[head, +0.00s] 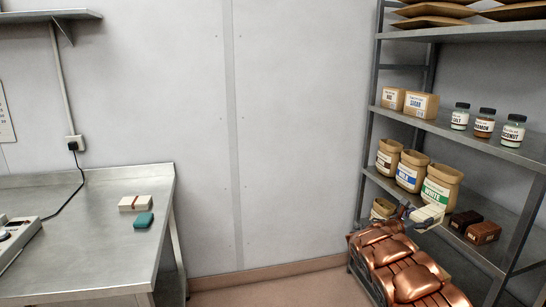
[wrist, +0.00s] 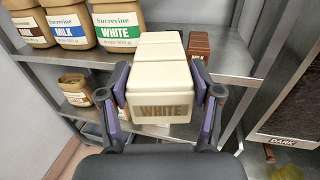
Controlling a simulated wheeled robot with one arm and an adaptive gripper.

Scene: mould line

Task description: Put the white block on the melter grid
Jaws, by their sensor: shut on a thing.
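The white block (wrist: 165,75) is a cream ribbed block with a WHITE label on its near end. My gripper (wrist: 162,92) is shut on it, one finger on each side, in the wrist view. In the head view the white block (head: 427,213) is at the shelf rack, just left of the dark blocks, with my gripper (head: 408,211) at its left end. I cannot tell whether it touches the shelf. The melter grid is not recognisable in either view.
Brown blocks (head: 483,232) lie on the shelf (head: 480,205) beside the white one. Sucrevine bags (head: 441,186) stand behind. A panel marked DARK (wrist: 285,141) is at right in the wrist view. A steel table (head: 95,235) at left has free room.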

